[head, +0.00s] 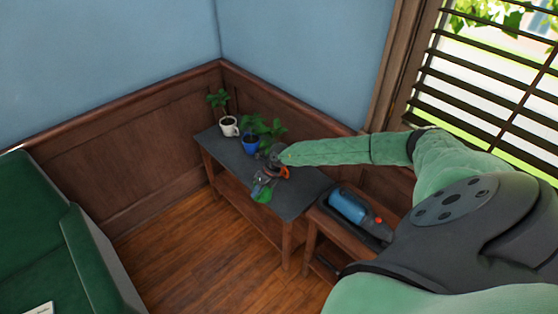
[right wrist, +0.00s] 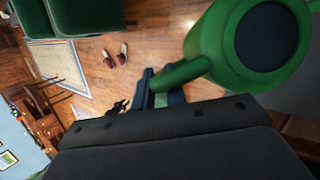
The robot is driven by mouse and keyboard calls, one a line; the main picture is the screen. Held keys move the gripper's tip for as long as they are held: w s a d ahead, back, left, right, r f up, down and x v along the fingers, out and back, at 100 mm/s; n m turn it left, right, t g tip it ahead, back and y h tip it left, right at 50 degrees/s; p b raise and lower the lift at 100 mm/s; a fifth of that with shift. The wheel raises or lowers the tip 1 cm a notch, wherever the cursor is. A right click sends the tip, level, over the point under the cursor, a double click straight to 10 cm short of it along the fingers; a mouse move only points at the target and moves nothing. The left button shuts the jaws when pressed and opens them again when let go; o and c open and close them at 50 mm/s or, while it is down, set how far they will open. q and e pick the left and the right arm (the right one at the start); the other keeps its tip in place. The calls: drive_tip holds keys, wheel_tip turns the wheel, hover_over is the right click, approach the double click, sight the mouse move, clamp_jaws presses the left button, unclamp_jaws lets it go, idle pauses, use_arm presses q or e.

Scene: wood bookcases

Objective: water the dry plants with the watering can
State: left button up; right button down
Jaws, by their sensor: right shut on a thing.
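My right gripper (head: 266,180) is shut on the green watering can (head: 262,196), over the front part of the dark-topped table (head: 305,192). In the right wrist view the fingers (right wrist: 160,90) close on a green part of the can, and its round body (right wrist: 215,45) is at the upper right. A leafy plant (head: 218,99) stands in a white mug-shaped pot (head: 229,128) at the table's far left. A blue pot (head: 250,145) stands beside it, with green leaves (head: 272,127) behind and to its right. The gripper is in front of these pots. My arm hides part of the table.
A wooden stand (head: 318,222) at the right holds a dark tray with a blue cylinder-like device (head: 347,205). A green sofa (head: 65,245) is at the left. Wood floor (head: 195,255) is clear between sofa and table. The panelled wall (head: 150,140) closes off the back.

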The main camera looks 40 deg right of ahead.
use_arm(q)
drive_tip(key=shift+w, duration=0.1)
use_arm(e)
drive_tip(key=shift+w+d+r, duration=0.1)
drive_tip(key=shift+r, duration=0.1)
